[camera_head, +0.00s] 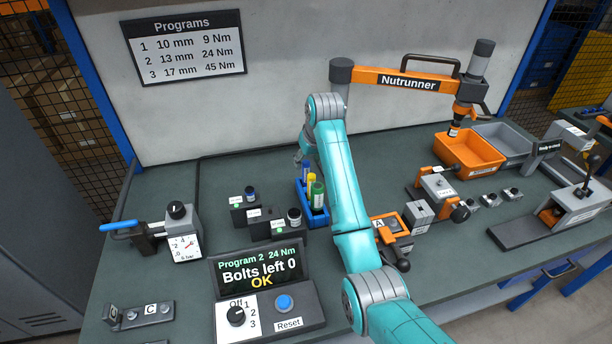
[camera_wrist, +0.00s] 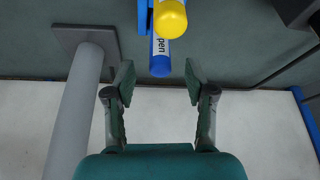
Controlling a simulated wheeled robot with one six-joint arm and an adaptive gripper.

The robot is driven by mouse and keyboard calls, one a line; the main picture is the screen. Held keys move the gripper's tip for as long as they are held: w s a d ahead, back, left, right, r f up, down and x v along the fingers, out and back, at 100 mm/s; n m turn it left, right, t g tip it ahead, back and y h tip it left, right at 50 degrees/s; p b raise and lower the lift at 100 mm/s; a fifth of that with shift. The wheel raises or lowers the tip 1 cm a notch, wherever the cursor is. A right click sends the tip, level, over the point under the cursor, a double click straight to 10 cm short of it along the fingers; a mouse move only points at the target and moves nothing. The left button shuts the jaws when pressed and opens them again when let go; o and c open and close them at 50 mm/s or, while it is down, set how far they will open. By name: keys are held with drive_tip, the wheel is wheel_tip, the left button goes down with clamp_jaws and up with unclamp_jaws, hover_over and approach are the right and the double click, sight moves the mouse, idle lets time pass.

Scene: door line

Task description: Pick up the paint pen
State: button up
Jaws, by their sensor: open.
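A blue-ended pen (camera_wrist: 160,58) with a white label ending in "pen" shows in the wrist view; the rest of its label is hidden. A yellow-ended marker (camera_wrist: 170,18) overlaps it. In the head view my arm partly hides the gripper.
Black blocks (camera_head: 259,221) with small jars stand left of the holder. A display (camera_head: 261,268) reads "Bolts left 0 OK". The orange nutrunner arm (camera_head: 405,81) and an orange bin (camera_head: 470,155) are on the right. A grey post (camera_wrist: 75,110) stands left of my gripper in the wrist view.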

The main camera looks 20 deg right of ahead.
sight(306, 177)
drive_tip(key=shift+x, duration=2.35)
drive_tip(key=shift+s, duration=0.1)
clamp_jaws()
